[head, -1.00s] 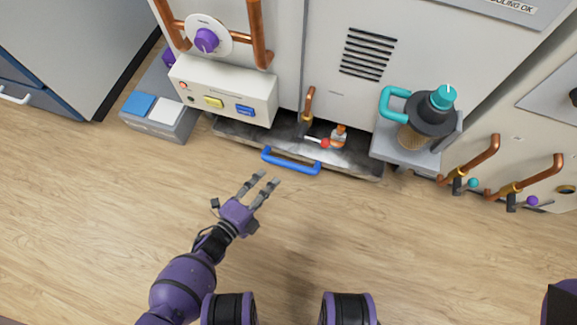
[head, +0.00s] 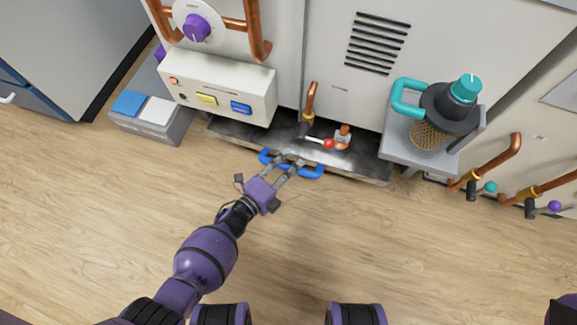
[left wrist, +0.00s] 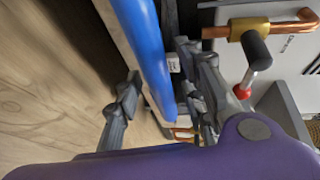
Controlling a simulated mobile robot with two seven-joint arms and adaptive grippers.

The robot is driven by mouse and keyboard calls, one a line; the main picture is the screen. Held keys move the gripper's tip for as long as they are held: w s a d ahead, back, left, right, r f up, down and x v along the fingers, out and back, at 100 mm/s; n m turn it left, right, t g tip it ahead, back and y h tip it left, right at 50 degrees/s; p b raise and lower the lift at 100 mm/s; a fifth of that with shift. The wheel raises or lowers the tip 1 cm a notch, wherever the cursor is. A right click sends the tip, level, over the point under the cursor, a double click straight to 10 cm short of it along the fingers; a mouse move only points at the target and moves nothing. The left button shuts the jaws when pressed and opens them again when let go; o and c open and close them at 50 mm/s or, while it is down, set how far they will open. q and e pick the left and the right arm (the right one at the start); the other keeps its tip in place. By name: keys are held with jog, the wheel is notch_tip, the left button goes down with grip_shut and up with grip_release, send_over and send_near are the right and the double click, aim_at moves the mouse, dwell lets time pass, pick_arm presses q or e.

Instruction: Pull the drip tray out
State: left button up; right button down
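The drip tray (head: 365,165) is a wide, dark, stained tray low under the machine, with a blue bar handle (head: 310,171) on its front edge. My left gripper (head: 288,162) is at the handle, its fingertips over the handle's middle. In the left wrist view the blue handle (left wrist: 148,45) runs between the two spread fingers of the gripper (left wrist: 160,95). A gap shows between the left finger and the handle; whether the other finger touches it I cannot tell. The gripper's fingers hide part of the handle in the head view. My right gripper is not in view.
A copper pipe with a red-tipped lever (head: 322,142) and a small orange-and-white figure (head: 343,137) are above the tray. A grey box (head: 152,120) stands left, a grey stand (head: 400,155) right. The wood floor (head: 330,225) in front is clear.

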pick_arm(q)
jog(key=c, duration=0.3)
grip_shut()
jog(key=shift+s, duration=0.15)
